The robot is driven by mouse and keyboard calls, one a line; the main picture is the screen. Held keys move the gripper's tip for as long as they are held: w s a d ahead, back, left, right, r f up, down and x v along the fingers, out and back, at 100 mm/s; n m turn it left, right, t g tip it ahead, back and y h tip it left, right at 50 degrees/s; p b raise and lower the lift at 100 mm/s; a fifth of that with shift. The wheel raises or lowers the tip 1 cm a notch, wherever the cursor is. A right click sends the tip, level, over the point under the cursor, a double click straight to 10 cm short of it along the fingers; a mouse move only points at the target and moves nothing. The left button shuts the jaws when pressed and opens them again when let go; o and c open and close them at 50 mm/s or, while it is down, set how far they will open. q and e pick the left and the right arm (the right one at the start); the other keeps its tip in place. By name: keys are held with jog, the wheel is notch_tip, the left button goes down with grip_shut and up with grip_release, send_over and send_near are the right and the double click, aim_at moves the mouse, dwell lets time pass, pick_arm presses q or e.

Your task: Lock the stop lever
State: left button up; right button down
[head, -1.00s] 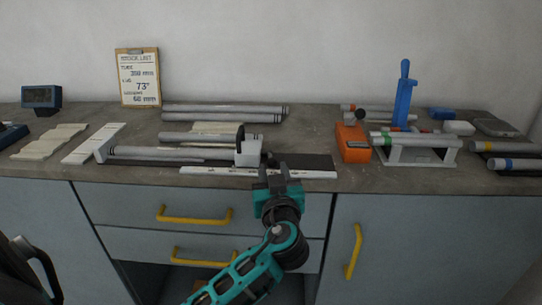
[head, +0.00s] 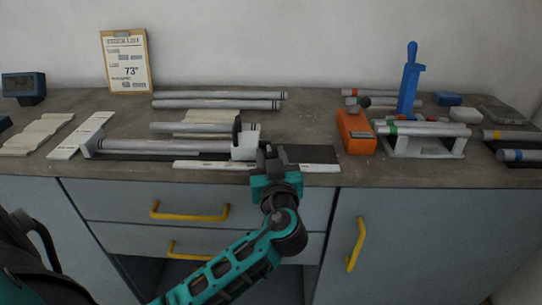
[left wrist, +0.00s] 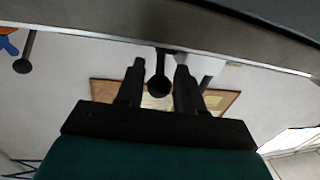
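The stop is a white block (head: 246,144) on the jig rail, at the right end of a grey tube (head: 165,147). Its dark stop lever (head: 237,129) stands up at the block in the head view. My left gripper (head: 271,152) is at the counter's front edge, just right of the block. In the left wrist view, the dark round lever end (left wrist: 159,88) shows between the two fingers of my left gripper (left wrist: 159,75), with gaps on both sides. The gripper is open and holds nothing. My right gripper is not in view.
A white scale strip (head: 205,165) lies along the counter's front edge. Right of it are an orange tool (head: 355,132) with a black knob and a white stand (head: 415,146) carrying tubes. Loose tubes (head: 218,100) lie behind the jig. A clipboard (head: 126,62) leans on the wall.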

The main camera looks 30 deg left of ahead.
pick_arm(q)
jog(key=shift+c, duration=0.2)
grip_shut()
dwell(0.3)
